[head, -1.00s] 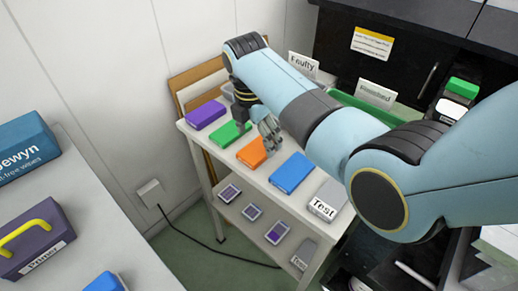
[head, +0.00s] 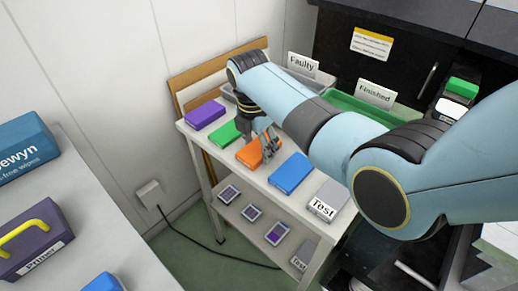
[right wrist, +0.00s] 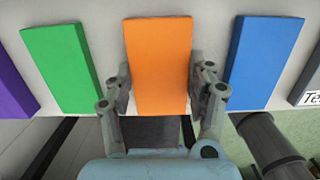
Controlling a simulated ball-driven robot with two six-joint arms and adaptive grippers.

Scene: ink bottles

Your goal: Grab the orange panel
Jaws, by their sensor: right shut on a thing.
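The orange panel (head: 250,153) lies on the white shelf's top, between the green panel (head: 224,131) and the blue panel (head: 290,172). My right gripper (head: 268,144) is at the orange panel's right end. In the right wrist view the orange panel (right wrist: 160,62) stands between the two fingers of my right gripper (right wrist: 160,92), one at each long side, shut on it. The panel still appears to rest on the shelf. My left gripper is not in view.
A purple panel (head: 205,115) and a grey "Test" box (head: 327,202) stand in the same row. Behind are a grey "Faulty" tray and a green "Finished" tray (head: 350,105). A table at left holds a purple "Primer" box (head: 35,240).

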